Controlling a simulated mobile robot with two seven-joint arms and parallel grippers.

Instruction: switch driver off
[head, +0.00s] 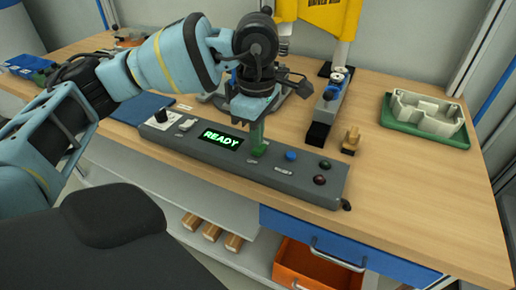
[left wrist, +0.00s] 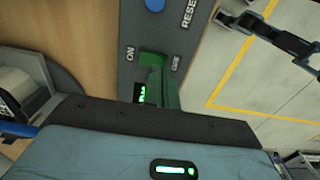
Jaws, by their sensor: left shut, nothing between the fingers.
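A grey control panel (head: 290,178) lies along the table's front edge, and its screen (head: 221,138) reads READY in green. A green switch (head: 259,151) sits on the panel to the right of the screen. It also shows in the left wrist view (left wrist: 153,60), with ON printed on one side and a small label on the other side that I cannot read surely. My left gripper (head: 257,141) is shut and empty, pointing down with its tips right at the green switch. I cannot tell whether they touch it. My right gripper is out of view.
A blue button (head: 291,155) and red and green round buttons sit right of the switch. A white part lies in a green tray (head: 425,137) at the back right. A wooden peg (head: 351,140) stands behind the panel. The table's right front is clear.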

